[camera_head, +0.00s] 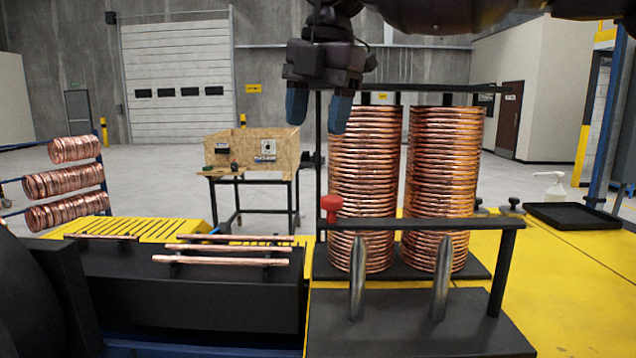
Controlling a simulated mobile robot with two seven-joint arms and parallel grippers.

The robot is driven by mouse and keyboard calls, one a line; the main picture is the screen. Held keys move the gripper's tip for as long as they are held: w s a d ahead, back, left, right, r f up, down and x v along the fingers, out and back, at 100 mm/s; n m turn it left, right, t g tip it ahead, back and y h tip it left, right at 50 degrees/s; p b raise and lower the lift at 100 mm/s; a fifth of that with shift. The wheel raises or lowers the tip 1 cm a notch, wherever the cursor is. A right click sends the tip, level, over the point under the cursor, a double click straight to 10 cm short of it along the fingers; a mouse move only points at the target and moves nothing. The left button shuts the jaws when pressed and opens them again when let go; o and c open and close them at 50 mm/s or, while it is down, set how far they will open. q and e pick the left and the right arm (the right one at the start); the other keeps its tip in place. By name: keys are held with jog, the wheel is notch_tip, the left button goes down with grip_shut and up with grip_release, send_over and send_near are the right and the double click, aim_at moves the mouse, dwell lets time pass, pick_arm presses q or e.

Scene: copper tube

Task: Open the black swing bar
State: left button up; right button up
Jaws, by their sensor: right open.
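The black swing bar (430,224) runs level across the front of the copper coil rack. A red knob (331,205) stands at its left end, and a black post (500,272) carries its right end. Behind the bar stand two tall stacks of copper coils, the left stack (363,190) and the right stack (445,185). My right gripper (318,108) points down with its blue fingertips apart and empty. In the picture it is above and slightly left of the red knob, apart from it. My left gripper is not in view.
Two upright metal pins (357,280) stand in front of the bar on a black base (415,330). A black bench (200,305) at left holds copper tubes (222,261). A black tray (575,216) lies at right.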

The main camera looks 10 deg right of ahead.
aim_at(332, 197)
jog(key=f+m, duration=0.1)
jog(key=f, duration=0.2)
jog(key=s+d+f+m+h, duration=0.1)
jog(key=f, duration=0.2)
jog(key=s+f+m, duration=0.1)
jog(key=f, duration=0.2)
jog(key=shift+s+d+g+h+p, duration=0.15)
jog(key=shift+d+g+h+p, duration=0.15)
jog(key=shift+d+g+p, duration=0.1)
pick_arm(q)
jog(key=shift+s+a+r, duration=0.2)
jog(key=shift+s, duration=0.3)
pick_arm(e)
jog(key=shift+f, duration=0.8)
jog(key=shift+a, duration=0.1)
grip_shut()
